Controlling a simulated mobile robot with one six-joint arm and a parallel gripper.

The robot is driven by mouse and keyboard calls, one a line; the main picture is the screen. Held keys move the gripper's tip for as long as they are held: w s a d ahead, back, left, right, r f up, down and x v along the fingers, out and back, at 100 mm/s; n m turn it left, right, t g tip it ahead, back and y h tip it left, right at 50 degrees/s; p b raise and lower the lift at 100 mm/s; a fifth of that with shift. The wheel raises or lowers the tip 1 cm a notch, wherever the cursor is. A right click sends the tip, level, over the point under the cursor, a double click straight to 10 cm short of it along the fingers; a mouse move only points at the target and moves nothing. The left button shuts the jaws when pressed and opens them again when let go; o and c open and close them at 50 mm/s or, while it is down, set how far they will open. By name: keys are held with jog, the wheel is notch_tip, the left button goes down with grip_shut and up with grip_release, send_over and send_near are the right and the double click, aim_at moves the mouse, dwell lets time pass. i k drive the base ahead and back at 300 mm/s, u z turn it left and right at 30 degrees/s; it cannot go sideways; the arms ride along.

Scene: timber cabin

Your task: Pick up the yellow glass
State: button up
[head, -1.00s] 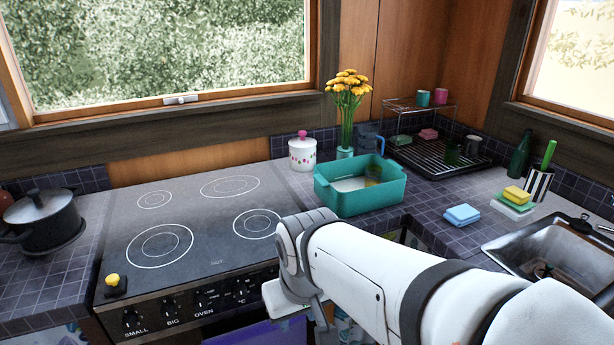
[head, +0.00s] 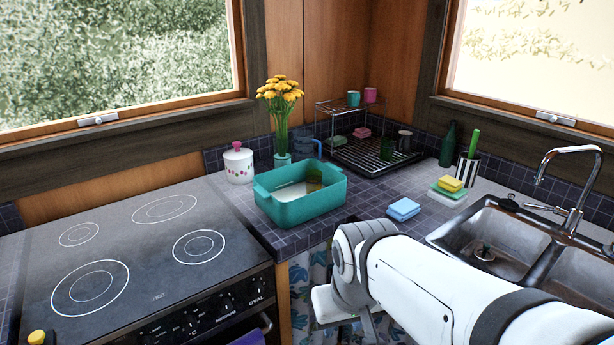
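A teal tub (head: 328,198) stands on the tiled counter right of the stove. A small yellowish, see-through shape (head: 314,186) shows inside it at the right end, probably the yellow glass. The tub wall hides its lower part, and I cannot make out its full form. My gripper (head: 345,318) is in front of the counter edge, below and right of the tub, apart from it. My own arm partly covers the gripper, and its fingers do not show clearly.
A dish rack (head: 372,158) with cups stands in the corner. A flower vase (head: 282,160) and white lidded jar (head: 238,166) stand behind the tub. A blue sponge (head: 403,209) lies right of it, near the sink (head: 490,240). The stove (head: 150,250) top is clear.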

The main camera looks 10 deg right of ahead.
aim_at(314, 185)
jog(key=z, duration=0.25)
jog(key=i, duration=1)
jog(key=z, duration=0.6)
jog(key=k, duration=1.25)
jog(key=u, duration=0.35)
jog(key=i, duration=1)
jog(key=u, duration=0.05)
